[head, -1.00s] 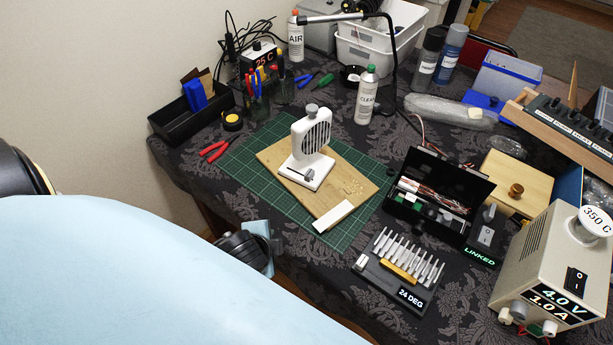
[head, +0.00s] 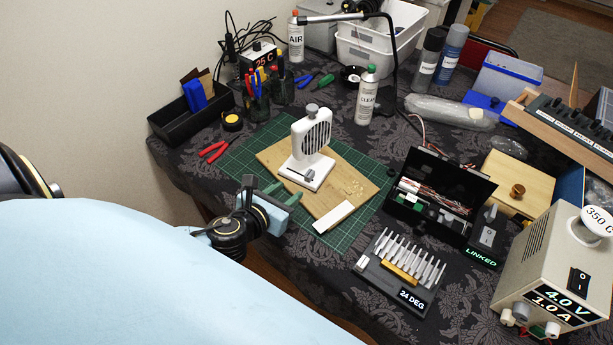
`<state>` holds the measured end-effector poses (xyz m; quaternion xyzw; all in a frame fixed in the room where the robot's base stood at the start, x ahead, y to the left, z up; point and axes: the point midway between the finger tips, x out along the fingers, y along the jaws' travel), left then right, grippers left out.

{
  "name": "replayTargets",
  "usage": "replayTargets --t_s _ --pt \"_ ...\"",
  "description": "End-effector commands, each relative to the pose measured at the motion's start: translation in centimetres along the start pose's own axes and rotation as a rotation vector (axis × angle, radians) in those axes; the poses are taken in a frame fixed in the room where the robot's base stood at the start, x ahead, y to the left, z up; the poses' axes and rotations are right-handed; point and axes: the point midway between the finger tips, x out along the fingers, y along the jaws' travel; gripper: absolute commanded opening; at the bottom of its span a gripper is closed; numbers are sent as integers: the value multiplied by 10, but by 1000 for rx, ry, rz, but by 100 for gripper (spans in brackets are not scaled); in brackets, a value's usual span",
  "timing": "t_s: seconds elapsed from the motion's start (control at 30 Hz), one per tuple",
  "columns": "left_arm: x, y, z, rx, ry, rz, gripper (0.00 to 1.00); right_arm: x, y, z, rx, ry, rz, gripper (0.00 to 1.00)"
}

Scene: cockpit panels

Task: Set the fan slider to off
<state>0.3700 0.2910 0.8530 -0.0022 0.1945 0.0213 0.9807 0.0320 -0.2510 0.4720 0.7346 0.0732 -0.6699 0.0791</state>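The white fan (head: 310,138) with a grille and a grey top knob stands upright on a wooden board in the middle of the table. On its base, at the front, is a small grey slider (head: 308,175); its setting is too small to read. My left gripper (head: 284,193) is in front of the fan, near the board's left front edge, apart from the fan and slider. Its two greenish fingers are spread with nothing between them. My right gripper is not in view.
The wooden board (head: 363,187) lies on a green cutting mat (head: 236,160), with a white strip (head: 334,217) at its front corner. To the right are an open black box (head: 425,215) and a bit rack (head: 385,288). A spray can (head: 366,98) stands behind the fan.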

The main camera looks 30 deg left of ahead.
Motion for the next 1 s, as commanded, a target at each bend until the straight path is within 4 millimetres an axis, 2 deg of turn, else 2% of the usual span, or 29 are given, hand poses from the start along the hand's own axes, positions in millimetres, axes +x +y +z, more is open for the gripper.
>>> replayTargets --t_s 0.03,0.3,0.5,0.67,0.93,1.0 --pt "12 0 0 -2 -3 1 38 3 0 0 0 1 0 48" --pt "67 0 -1 -4 -1 2 38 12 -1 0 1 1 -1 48" --pt "94 0 -1 -5 0 2 38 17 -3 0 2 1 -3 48" --pt "103 0 -1 -5 1 1 38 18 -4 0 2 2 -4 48" --pt "104 0 -1 -5 2 1 38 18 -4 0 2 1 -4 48" --pt "104 0 -1 -5 2 1 30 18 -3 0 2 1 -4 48"
